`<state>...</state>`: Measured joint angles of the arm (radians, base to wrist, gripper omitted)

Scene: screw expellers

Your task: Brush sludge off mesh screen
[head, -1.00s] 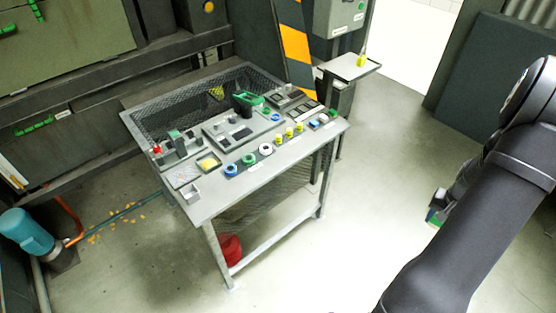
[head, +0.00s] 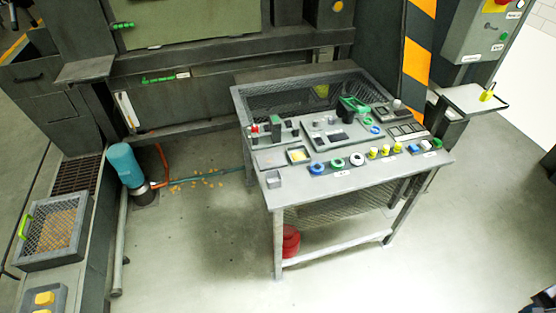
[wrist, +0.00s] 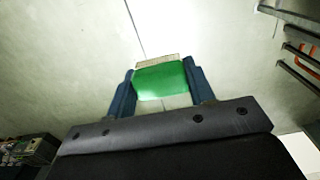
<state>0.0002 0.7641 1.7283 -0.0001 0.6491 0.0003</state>
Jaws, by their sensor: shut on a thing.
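My gripper (wrist: 159,82) is shut on a green block-shaped brush (wrist: 161,78), with a pale bristle edge showing beyond the green part in the wrist view. The blue fingers press its left and right sides. A mesh screen (head: 58,222) in a grey frame lies at the far left of the head view, with brown-orange matter seen on or under the mesh. The gripper is out of the head view; only a small dark part of my arm shows at its lower right corner, far from the screen.
A workbench (head: 400,178) with many small parts stands in the middle. A teal cylinder (head: 125,165) stands between it and the mesh screen, with orange bits (head: 195,183) on the floor nearby. Yellow blocks (head: 44,298) lie below the screen. The front floor is clear.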

